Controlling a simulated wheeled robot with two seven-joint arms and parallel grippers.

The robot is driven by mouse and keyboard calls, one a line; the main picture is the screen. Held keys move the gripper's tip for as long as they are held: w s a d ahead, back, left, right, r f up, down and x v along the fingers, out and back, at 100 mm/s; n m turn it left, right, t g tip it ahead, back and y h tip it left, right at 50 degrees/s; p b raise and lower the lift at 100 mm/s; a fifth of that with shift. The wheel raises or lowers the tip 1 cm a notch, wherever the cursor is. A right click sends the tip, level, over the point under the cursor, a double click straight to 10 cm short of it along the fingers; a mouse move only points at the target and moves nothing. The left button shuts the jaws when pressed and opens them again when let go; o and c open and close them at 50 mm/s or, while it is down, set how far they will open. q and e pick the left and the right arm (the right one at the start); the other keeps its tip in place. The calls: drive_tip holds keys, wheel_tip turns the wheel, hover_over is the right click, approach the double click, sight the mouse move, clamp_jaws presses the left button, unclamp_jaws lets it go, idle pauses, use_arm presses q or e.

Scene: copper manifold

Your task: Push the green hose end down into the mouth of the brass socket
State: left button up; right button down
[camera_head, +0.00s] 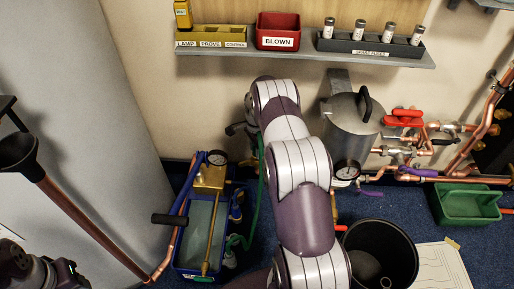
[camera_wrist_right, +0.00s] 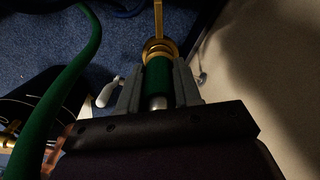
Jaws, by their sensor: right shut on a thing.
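In the right wrist view my right gripper (camera_wrist_right: 158,74) is shut on the green hose end (camera_wrist_right: 157,83), between its two grey fingers. The brass socket (camera_wrist_right: 158,46) is straight ahead of the fingertips. Its ring is in line with the hose end and looks close against it; I cannot tell how far in the end sits. The rest of the green hose (camera_wrist_right: 65,95) curves along the left of that view. In the head view the hose (camera_head: 260,165) hangs beside my right arm, which hides the socket and the held end. My left gripper is not clearly in view.
A blue box (camera_head: 178,255) with a brass block (camera_head: 209,178) and gauge stands left of my arm. A black bucket (camera_head: 365,235) stands at right. A grey canister (camera_head: 352,120) and copper pipes are behind. A shelf (camera_head: 310,57) with trays crosses the wall.

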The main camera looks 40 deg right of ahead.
drive_tip(key=shift+f+b, duration=0.3)
drive_tip(key=shift+f, duration=0.4)
drive_tip(key=c, duration=0.7)
unclamp_jaws()
wheel_tip(320, 180, up, 8)
drive_tip(key=p, duration=0.4)
drive_tip(key=shift+f, duration=0.25)
